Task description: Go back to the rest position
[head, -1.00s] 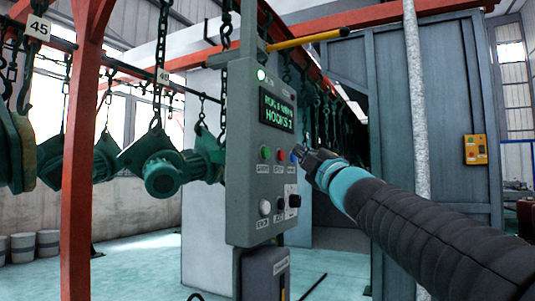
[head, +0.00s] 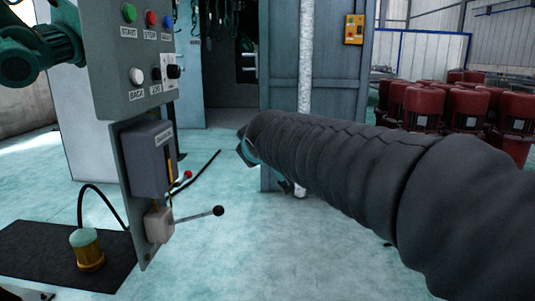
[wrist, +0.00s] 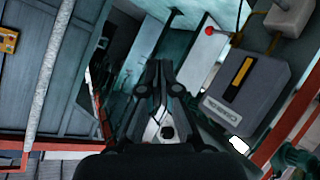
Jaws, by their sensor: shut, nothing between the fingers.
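My gripper (wrist: 164,92) shows in the wrist view, its dark fingers together and empty. In the head view my dark-sleeved arm reaches in from the right, and its sleeve mostly hides the gripper. The grey control panel (head: 103,93) stands at the left, apart from my arm. It has green, red and blue buttons on top and white and black controls below. A grey box with a yellow strip (head: 150,158) hangs under it; this box also shows tilted in the wrist view (wrist: 247,92).
A lever with a black knob (head: 218,211) sticks out below the box. A brass-coloured cylinder (head: 89,252) stands on a dark mat (head: 40,262). Red motors (head: 470,105) are grouped at the right. A pale post (head: 305,60) stands by the grey cabin wall (head: 280,75). The floor between is open.

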